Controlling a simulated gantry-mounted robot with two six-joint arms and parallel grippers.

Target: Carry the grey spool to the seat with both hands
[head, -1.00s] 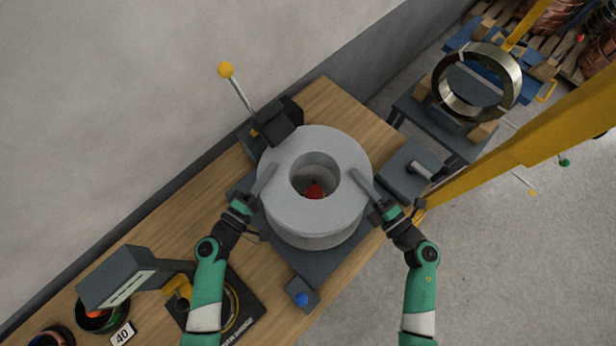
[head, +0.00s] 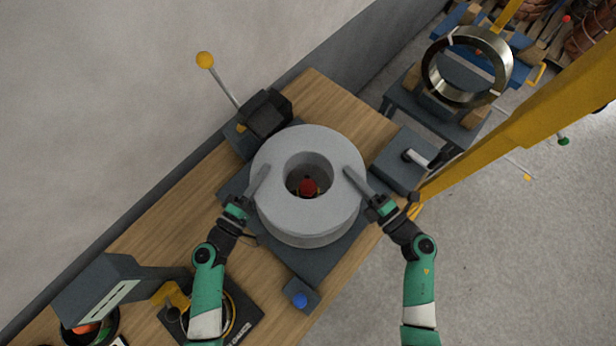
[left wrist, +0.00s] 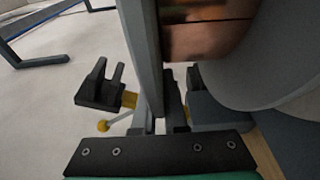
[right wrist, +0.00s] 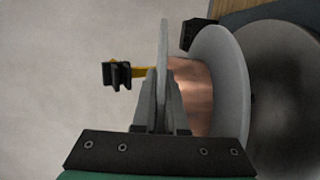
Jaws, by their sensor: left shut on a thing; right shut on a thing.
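The grey spool (head: 307,222) is a thick ring with its hole facing up, over a dark grey base plate (head: 330,268) on the bench. A red-tipped part (head: 307,187) shows inside the hole. My left gripper (head: 261,181) is shut on the spool's left rim, and my right gripper (head: 354,180) is shut on its right rim. Copper winding under the flange shows in the left wrist view (left wrist: 205,38) and right wrist view (right wrist: 190,95). The spool looks roughly level; whether its underside touches the plate is hidden.
A dark clamp block (head: 264,114) with a yellow-balled lever (head: 205,60) stands behind the spool. A grey block with a handle (head: 403,160) is close on the right. A blue knob (head: 299,301) sits in front. A yellow post (head: 520,145) rises at right.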

